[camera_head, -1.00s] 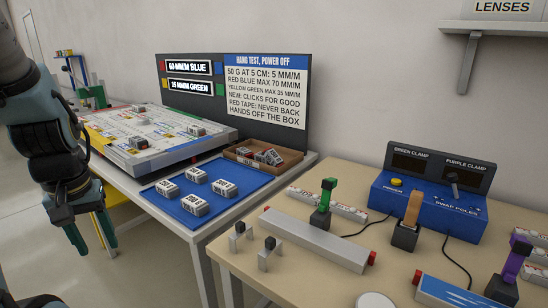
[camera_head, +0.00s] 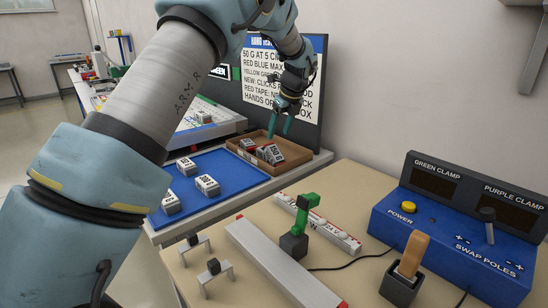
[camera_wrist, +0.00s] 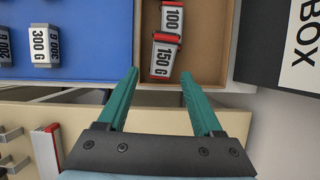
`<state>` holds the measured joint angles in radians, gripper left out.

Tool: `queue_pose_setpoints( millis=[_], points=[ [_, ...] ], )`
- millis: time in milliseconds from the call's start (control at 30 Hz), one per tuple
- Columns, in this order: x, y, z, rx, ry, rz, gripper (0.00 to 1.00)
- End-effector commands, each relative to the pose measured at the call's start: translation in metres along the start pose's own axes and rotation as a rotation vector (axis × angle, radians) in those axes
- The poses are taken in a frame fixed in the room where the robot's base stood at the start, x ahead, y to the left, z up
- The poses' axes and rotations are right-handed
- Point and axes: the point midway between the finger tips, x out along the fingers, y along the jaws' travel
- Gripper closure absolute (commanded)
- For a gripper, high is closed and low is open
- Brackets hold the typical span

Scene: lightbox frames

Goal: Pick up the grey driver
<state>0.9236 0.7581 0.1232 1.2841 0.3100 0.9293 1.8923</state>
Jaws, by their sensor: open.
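No thing is clearly marked as a grey driver. Light grey labelled blocks stand on a blue mat (camera_head: 235,177); one block marked 300 G (camera_wrist: 45,40) shows in the wrist view. A brown open box (camera_wrist: 212,45) holds blocks with red tape, one marked 150 G (camera_wrist: 161,62) and one marked 100 (camera_wrist: 172,18). In the head view the box (camera_head: 297,157) lies beyond the mat. My gripper (camera_head: 279,134) is over the box, its teal fingers apart and empty. In the wrist view my gripper (camera_wrist: 160,76) points at the box's near edge, the 150 G block between its finger lines.
A dark sign board (camera_head: 327,110) stands close behind the box. On the beige table (camera_head: 345,290) are a long grey bar (camera_head: 275,262), a green clamp (camera_head: 297,235) and a blue power unit (camera_head: 455,240). My arm hides part of the mat.

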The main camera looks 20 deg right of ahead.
Motion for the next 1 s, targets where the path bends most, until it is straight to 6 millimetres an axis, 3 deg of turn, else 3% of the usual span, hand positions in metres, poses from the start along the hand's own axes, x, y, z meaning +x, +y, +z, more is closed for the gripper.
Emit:
queue_pose_setpoints(
  millis=[133, 300, 567, 833, 1000],
  points=[
    [0.013, -0.008, -0.003, 0.050, -0.008, 0.001, 0.32],
    [0.039, -0.007, -0.002, 0.047, -0.008, 0.001, 0.32],
    [0.059, -0.007, -0.003, 0.045, -0.007, -0.001, 0.32],
    [0.097, -0.005, -0.003, 0.045, -0.007, 0.000, 0.32],
    [0.106, -0.005, -0.003, 0.044, -0.008, -0.003, 0.32]
  ],
)
